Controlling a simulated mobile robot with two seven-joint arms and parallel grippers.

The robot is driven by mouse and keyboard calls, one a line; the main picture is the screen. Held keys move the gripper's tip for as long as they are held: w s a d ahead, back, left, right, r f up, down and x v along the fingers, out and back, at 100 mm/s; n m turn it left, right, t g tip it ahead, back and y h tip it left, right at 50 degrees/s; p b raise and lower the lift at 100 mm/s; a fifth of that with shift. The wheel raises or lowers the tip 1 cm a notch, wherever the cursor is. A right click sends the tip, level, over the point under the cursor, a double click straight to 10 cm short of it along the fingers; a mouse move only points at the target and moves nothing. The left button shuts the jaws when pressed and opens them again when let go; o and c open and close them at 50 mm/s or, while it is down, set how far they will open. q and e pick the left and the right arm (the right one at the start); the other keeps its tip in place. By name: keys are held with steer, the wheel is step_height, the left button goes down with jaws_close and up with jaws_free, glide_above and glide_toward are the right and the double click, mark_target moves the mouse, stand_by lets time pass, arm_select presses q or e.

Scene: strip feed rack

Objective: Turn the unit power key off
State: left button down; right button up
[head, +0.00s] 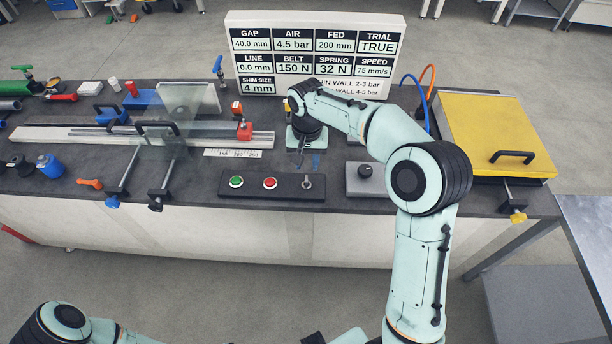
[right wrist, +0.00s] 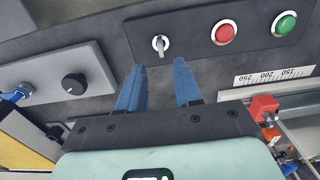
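The power key (head: 307,182) is a small silvery key switch at the right end of a dark button panel (head: 334,192) on the bench front. In the right wrist view the key (right wrist: 161,44) stands just beyond the fingertips, its grip pointing roughly along the picture's vertical. My right gripper (head: 307,160) is above the bench just behind the panel, blue fingers down. In the right wrist view the right gripper (right wrist: 157,68) is open and empty, fingers apart from the key. My left gripper does not show; only part of the left arm is at lower left.
A green button (head: 236,182) and red button (head: 270,183) share the panel. A grey box with a black knob (head: 365,171) stands to its right. A white display board (head: 314,55) stands behind, a yellow-lidded box (head: 497,130) at right, a strip rail (head: 80,134) at left.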

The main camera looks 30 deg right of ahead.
mark_target(307, 178)
step_height(307, 178, down, 7)
steer(key=shift+f, duration=0.1)
stand_by(0.3)
steer(key=shift+w, duration=0.1)
jaws_close()
